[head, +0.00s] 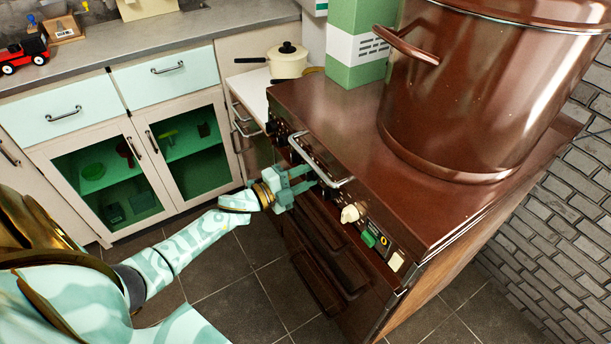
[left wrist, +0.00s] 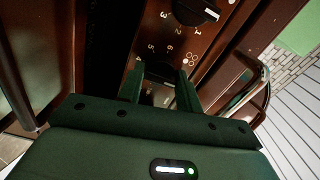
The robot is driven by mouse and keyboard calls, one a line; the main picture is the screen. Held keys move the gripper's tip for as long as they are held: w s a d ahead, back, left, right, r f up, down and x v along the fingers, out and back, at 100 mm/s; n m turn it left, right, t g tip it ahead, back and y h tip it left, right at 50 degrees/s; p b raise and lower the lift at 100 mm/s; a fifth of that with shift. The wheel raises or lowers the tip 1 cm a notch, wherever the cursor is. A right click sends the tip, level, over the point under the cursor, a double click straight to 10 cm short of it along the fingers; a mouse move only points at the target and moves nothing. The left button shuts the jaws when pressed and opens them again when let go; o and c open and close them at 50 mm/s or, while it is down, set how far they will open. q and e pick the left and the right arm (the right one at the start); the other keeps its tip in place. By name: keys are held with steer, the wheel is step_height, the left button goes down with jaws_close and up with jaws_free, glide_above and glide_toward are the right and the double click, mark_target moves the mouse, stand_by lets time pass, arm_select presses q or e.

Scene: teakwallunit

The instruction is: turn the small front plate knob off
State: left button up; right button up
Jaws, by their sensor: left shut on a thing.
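The brown stove (head: 330,115) has a control panel along its front edge, below a metal rail. My left gripper (head: 312,178) reaches the panel from the left, below the rail. In the left wrist view my left gripper (left wrist: 160,82) is shut on a dark knob (left wrist: 158,97), mostly hidden between the fingers. Numbers and a small symbol of circles are printed beside it. Whether its pointer is at off cannot be seen. Another dark knob (left wrist: 196,12) with a white pointer line sits farther up the panel. My right gripper is not in view.
A large brown pot (head: 470,100) stands on the stove, with a green box (head: 352,45) and a cream pot (head: 287,62) behind. The metal rail (head: 318,160) runs close to my left fingers. A cream knob (head: 350,213) and a green switch (head: 368,238) are farther right.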

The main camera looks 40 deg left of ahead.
arm_select(q)
steer(key=o, duration=0.9)
steer(key=shift+o, duration=0.2)
steer(key=p+v, duration=0.2)
steer(key=v, duration=1.4)
steer(key=shift+s, duration=0.25)
